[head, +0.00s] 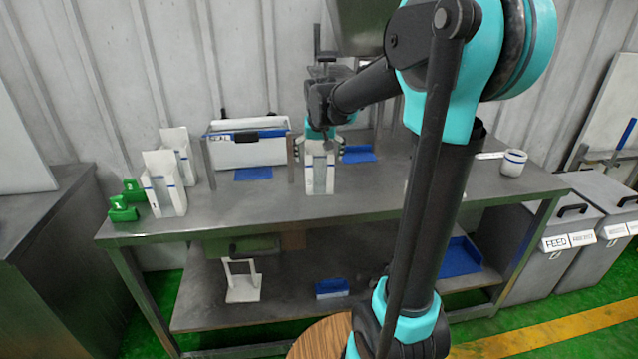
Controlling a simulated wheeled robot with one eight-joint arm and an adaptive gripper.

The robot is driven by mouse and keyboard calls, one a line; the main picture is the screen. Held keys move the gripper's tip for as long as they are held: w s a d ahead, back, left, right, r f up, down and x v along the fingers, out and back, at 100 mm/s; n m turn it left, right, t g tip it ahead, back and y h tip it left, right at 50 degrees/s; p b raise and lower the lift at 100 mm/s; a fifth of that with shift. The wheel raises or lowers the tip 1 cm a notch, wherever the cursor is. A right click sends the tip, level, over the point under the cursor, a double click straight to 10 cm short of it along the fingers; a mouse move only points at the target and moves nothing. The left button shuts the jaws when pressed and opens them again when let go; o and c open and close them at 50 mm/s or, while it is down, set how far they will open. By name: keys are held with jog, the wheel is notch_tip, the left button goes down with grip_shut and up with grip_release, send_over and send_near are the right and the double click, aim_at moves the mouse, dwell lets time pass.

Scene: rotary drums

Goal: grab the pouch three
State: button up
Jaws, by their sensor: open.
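A white pouch (320,185) with a grey-blue front panel stands upright on the metal workbench (250,205), near its middle. My gripper (320,150) is above it, pointing down, with its dark fingers spread on either side of the pouch's upper part. The gripper is open; whether a finger touches the pouch cannot be told. Two more white pouches, a front one (163,190) and one behind it (178,150), stand at the bench's left. I cannot read a number on any pouch, so which is pouch three is not clear.
A white bin (247,150) with a blue strip stands behind, left of the gripper. Green blocks (123,208) sit at the bench's left end, and a white cup (513,162) at the right. Grey feed bins (560,245) stand right of the bench. My arm hides part of the bench.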

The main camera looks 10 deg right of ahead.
aim_at(319, 164)
jog(key=x, duration=0.2)
jog(key=w+x, duration=0.1)
jog(key=x, duration=0.2)
jog(key=shift+d+r, duration=0.15)
jog(key=shift+w+f, duration=0.15)
jog(key=shift+f, duration=0.4)
jog(key=shift+c, duration=0.2)
jog(key=c, duration=1.3)
